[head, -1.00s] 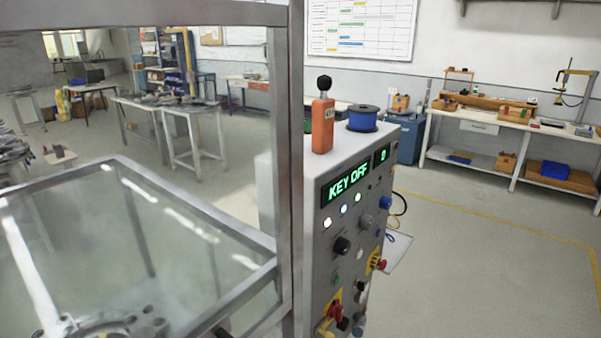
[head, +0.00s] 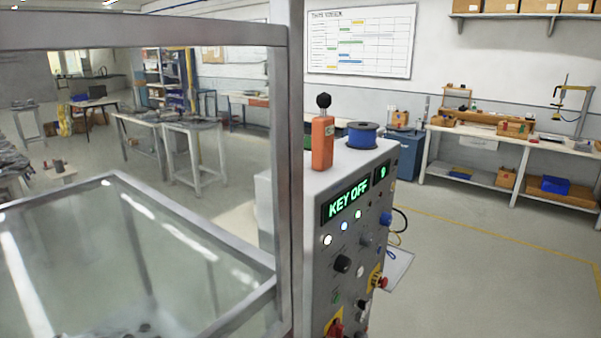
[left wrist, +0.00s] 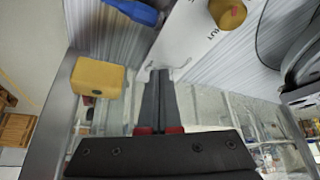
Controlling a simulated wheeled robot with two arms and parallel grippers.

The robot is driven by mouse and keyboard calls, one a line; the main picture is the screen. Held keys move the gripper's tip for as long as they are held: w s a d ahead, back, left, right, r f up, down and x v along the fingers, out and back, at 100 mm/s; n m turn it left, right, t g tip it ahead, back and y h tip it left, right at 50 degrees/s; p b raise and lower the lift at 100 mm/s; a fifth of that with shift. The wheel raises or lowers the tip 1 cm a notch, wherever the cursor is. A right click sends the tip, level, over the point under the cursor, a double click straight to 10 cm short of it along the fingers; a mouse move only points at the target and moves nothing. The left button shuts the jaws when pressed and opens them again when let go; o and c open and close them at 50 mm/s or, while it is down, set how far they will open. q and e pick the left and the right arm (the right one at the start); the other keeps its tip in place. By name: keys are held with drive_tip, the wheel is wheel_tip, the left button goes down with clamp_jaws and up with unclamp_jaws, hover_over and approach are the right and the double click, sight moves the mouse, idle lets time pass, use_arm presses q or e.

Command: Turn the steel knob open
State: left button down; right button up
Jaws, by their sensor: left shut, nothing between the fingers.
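The control panel (head: 334,240) stands right of the frame post in the head view, its display reading KEY OFF. A grey, metallic-looking knob (head: 367,239) sits on it, between a black knob (head: 342,263) and a blue knob (head: 386,218). I cannot tell for sure that the grey one is the steel knob, nor its turn position. My left gripper (left wrist: 160,75) shows in the left wrist view, shut and empty. A yellow block (left wrist: 98,78), a blue part (left wrist: 135,11) and a brass-coloured knob (left wrist: 228,13) lie beyond it, apart from the fingers. My right gripper is out of view.
A metal-framed clear guard (head: 130,225) fills the near left, its post (head: 285,170) beside the panel. An orange lever device (head: 322,143) and a blue spool (head: 362,135) stand on the cabinet. Floor to the right is clear, with a workbench (head: 520,150) behind.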

use_arm(q)
drive_tip(key=shift+a, duration=0.25)
drive_tip(key=shift+a+b, duration=0.35)
drive_tip(key=shift+w+a, duration=0.15)
drive_tip(key=shift+a, duration=0.05)
idle(0.4)
drive_tip(key=shift+s+a, duration=0.15)
drive_tip(key=shift+s, duration=0.2)
wheel_tip(320, 180, up, 6)
drive_tip(key=p, duration=0.2)
drive_tip(key=shift+d+r+p, duration=0.25)
drive_tip(key=shift+d+p, duration=0.3)
drive_tip(key=shift+p, duration=0.5)
drive_tip(key=shift+d+r+p, duration=0.25)
drive_tip(key=shift+d+p, duration=0.3)
drive_tip(key=shift+p, duration=0.5)
